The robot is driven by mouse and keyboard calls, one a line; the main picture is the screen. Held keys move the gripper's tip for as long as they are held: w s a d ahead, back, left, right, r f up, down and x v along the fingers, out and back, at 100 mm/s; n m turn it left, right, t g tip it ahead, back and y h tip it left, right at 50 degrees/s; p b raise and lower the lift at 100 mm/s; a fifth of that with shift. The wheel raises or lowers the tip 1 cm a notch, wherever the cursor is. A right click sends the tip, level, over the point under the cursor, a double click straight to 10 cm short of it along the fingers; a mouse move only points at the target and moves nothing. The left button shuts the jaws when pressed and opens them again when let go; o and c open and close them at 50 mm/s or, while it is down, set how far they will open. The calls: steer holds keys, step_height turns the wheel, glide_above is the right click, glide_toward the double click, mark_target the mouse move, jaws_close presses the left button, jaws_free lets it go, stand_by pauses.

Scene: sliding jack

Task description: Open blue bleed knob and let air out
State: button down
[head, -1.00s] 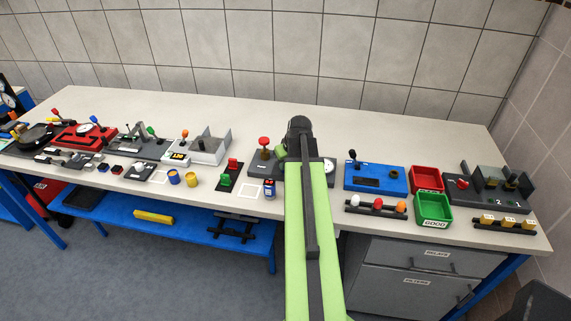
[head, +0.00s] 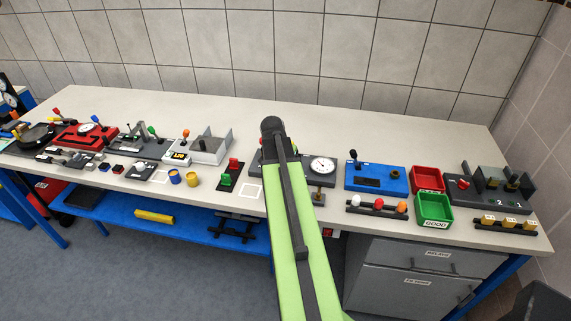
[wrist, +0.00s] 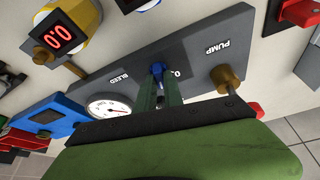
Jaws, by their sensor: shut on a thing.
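The dark grey panel (wrist: 190,62) carries the words BLEED and PUMP, and it also shows in the head view (head: 297,163). The blue bleed knob (wrist: 157,69) stands between the two words. My gripper (wrist: 159,88) is shut on the blue knob, its green fingers reaching it from below in the wrist view. In the head view my arm hides both knob and gripper. The round white gauge (wrist: 108,107) sits left of the knob and shows clearly in the head view (head: 322,166). The brass pump post (wrist: 227,78) stands to the right of my fingers.
A blue box (head: 375,177) is right of the panel, with red (head: 427,178) and green (head: 434,207) bins beyond. A red digital display (wrist: 53,38) is upper left in the wrist view. The back of the table is clear.

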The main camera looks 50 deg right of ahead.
steer(key=m+g, duration=0.1)
steer(key=m, duration=0.2)
steer(key=m+g, duration=0.1)
steer(key=m, duration=0.2)
steer(key=shift+w+a, duration=0.15)
steer(key=shift+w, duration=0.05)
steer(key=shift+m, duration=0.3)
steer(key=c, duration=1.5)
jaws_free()
steer(key=shift+o, duration=0.2)
steer(key=p+v, duration=1.6)
steer(key=v, duration=0.1)
steer(key=shift+w+r, duration=0.2)
steer(key=shift+w, duration=0.1)
